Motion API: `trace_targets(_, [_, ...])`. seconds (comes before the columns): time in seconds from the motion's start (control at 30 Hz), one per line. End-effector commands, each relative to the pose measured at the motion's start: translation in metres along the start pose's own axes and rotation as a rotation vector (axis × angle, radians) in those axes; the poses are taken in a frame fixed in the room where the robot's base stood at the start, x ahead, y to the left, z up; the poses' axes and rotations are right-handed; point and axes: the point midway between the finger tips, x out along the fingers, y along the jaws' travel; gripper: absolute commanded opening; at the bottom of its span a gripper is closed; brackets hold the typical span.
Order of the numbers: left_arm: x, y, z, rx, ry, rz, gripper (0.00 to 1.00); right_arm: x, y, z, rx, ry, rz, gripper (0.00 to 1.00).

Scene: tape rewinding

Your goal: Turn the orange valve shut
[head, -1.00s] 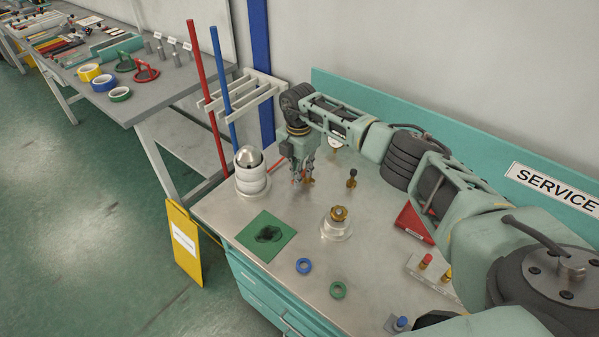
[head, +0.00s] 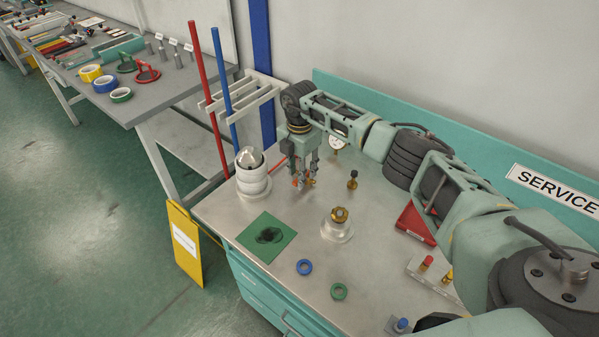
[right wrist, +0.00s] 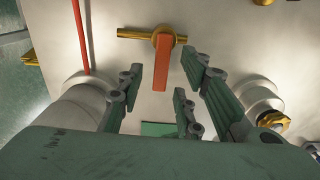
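The valve has an orange lever handle (right wrist: 164,70) on a brass pipe (right wrist: 135,33). In the right wrist view the handle lies across the line of the pipe and points toward my gripper. My right gripper (right wrist: 165,82) is open, with fingers on both sides of the handle's near end and a third finger below it. I see no finger clearly touching the handle. In the head view my right gripper (head: 304,180) points down over the valve, whose orange handle (head: 297,183) is partly hidden by the fingers. My left gripper is not in view.
A white cylinder (head: 251,175) stands left of the valve, and a brass-topped fitting (head: 339,216) stands in front. A small black-topped brass part (head: 353,179) is to the right.

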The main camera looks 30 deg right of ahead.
Motion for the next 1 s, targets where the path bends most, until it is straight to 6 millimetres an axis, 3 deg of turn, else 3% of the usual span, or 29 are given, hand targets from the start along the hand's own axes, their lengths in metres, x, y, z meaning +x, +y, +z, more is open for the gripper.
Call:
trace_targets(0.3, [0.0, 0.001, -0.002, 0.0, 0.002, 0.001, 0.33, -0.067, 0.001, 0.001, 0.0, -0.003, 0.005, 0.33])
trace_targets(0.5, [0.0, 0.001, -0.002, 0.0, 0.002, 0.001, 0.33, -0.099, 0.001, 0.001, 0.0, -0.002, 0.003, 0.33])
trace_targets(0.7, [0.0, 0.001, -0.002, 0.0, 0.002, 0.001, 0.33, -0.111, 0.0, 0.001, 0.001, -0.001, 0.001, 0.33])
trace_targets(1.0, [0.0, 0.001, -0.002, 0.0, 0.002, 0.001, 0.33, -0.111, 0.0, 0.001, 0.001, -0.001, 0.001, 0.33])
